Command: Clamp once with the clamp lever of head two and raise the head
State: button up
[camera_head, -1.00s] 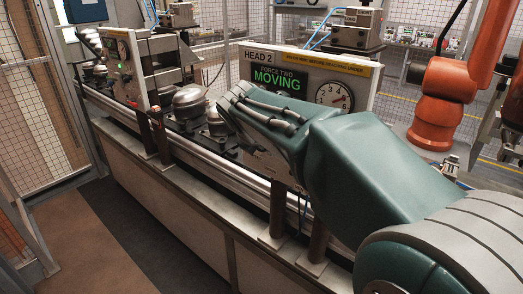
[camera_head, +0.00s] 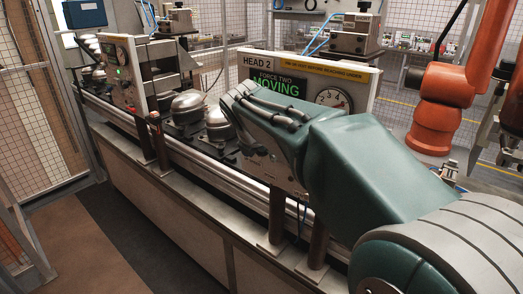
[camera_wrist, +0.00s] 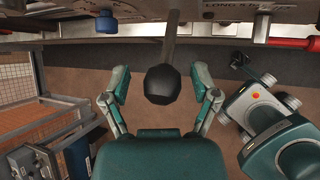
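The head two panel (camera_head: 300,72) stands behind my arm in the head view, with a green-lit display (camera_head: 277,85) reading "FORCE TWO MOVING" and a round gauge (camera_head: 333,98). My arm covers its lower part and hides the gripper there. In the wrist view a lever (camera_wrist: 170,40) with a black ball knob (camera_wrist: 160,86) hangs from the panel edge. My gripper (camera_wrist: 161,72) is open, with one finger on each side of the knob and a gap on both sides. No label names this lever in view.
A blue knob (camera_wrist: 106,22) is left of the lever, and a red handle (camera_wrist: 290,43) is to the right. Round metal compressors (camera_head: 189,106) sit on the line left of head two. An orange robot arm (camera_head: 436,110) stands at the right. Floor left of the bench is clear.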

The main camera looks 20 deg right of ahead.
jog(key=v, duration=1.2)
jog(key=shift+s+f, duration=0.1)
jog(key=s+d+f+m+y, duration=0.3)
jog(key=s+f+m, duration=1.5)
jog(key=m, duration=0.7)
jog(key=s, duration=0.3)
jog(key=shift+s+d+f+g+y, duration=0.2)
jog(key=shift+f+g+y, duration=0.1)
jog(key=shift+f+g, duration=0.1)
